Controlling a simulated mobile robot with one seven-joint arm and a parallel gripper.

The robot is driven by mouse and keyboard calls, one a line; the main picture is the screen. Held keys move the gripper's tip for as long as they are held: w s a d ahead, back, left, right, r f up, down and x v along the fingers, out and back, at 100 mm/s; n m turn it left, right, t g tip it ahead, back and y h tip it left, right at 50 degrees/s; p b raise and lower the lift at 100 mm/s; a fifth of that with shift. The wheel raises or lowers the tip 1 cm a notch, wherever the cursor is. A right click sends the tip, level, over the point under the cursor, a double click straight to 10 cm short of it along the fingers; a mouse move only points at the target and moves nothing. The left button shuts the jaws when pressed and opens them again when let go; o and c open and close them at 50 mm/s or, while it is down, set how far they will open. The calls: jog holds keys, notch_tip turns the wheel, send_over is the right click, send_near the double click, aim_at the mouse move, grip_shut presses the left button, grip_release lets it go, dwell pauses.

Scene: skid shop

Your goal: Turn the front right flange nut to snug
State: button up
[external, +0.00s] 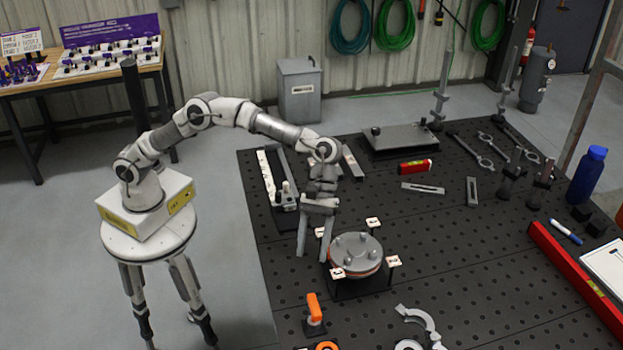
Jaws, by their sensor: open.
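A round grey flange (357,251) with an orange-red layer under its rim sits on a dark stand on the black perforated table. Several short grey studs or nuts stand up from its top face. Which is the front right flange nut, and how far it is threaded, is too small to tell. My gripper (312,255) points down just left of the flange, its two long grey fingers apart with nothing seen between them. The right finger overlaps the flange's left edge in the picture, and I cannot tell whether it touches.
Small white tags (373,223) surround the flange.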

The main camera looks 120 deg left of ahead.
jog(key=m+y+p, duration=0.2)
jog(key=m+t+y+p, duration=0.1)
jog(key=m+y+p, duration=0.5)
jog(key=m+y, duration=0.2)
send_near(347, 259)
jog(key=p+x, duration=0.1)
jog(key=x, duration=0.7)
jog(key=shift+f, duration=0.2)
jog(key=shift+t, duration=0.3)
grip_shut()
